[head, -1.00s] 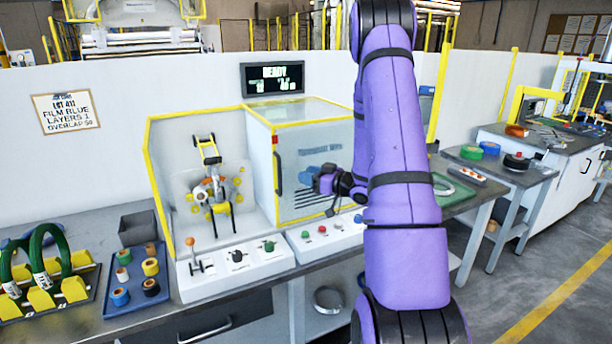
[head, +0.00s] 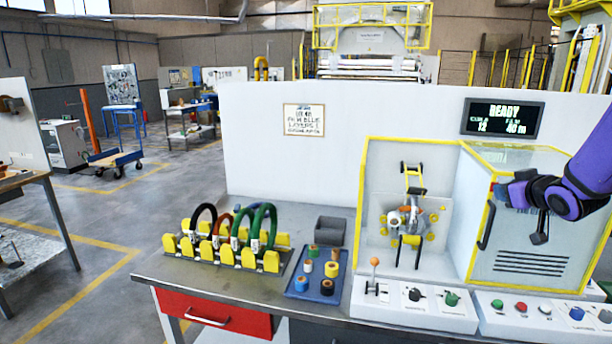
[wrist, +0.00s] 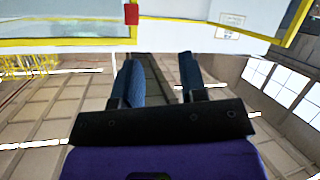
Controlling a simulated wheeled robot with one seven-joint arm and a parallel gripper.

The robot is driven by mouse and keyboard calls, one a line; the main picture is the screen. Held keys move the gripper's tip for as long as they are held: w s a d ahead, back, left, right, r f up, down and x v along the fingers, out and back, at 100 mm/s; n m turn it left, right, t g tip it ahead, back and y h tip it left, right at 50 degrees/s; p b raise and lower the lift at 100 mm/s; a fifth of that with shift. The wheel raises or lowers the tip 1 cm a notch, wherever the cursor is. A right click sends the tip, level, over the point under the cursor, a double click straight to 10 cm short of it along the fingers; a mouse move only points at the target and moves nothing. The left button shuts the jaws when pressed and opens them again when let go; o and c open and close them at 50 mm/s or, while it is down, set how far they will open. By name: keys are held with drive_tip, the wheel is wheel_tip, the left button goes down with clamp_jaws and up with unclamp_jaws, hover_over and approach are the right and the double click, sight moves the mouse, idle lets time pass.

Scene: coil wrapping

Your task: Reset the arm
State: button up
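My purple arm enters the head view from the right edge. My gripper (head: 499,191) is raised in front of the clear panel of the yellow-framed wrapping machine (head: 462,240). In the wrist view its two dark blue fingers (wrist: 160,75) stand apart with nothing between them. The wrist picture looks upside down, with the ceiling below and a yellow machine edge above. I cannot tell if the gripper touches the panel.
A rack (head: 190,254) of black, red and green rings stands left on the bench. Beside it are a blue tray (head: 297,290) of tape rolls and a grey bin (head: 330,230). Control boxes (head: 415,312) line the front. A display (head: 502,118) reads READY. The floor at left is partly open.

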drive_tip(key=s+a+r+m+g+h, duration=0.1)
drive_tip(key=s+a+r+g+h, duration=0.1)
drive_tip(key=s+a+r, duration=0.25)
drive_tip(key=s+a+r+g+y, duration=0.1)
drive_tip(key=s+a+g, duration=0.2)
drive_tip(key=s+a, duration=0.6)
drive_tip(key=s+a+r+m+g+y, duration=0.1)
drive_tip(key=s+a+r+g+y, duration=0.1)
drive_tip(key=s+a, duration=0.7)
drive_tip(key=s+g, duration=0.1)
drive_tip(key=s, duration=0.6)
drive_tip(key=shift+s+a+g, duration=0.2)
drive_tip(key=shift+g, duration=0.2)
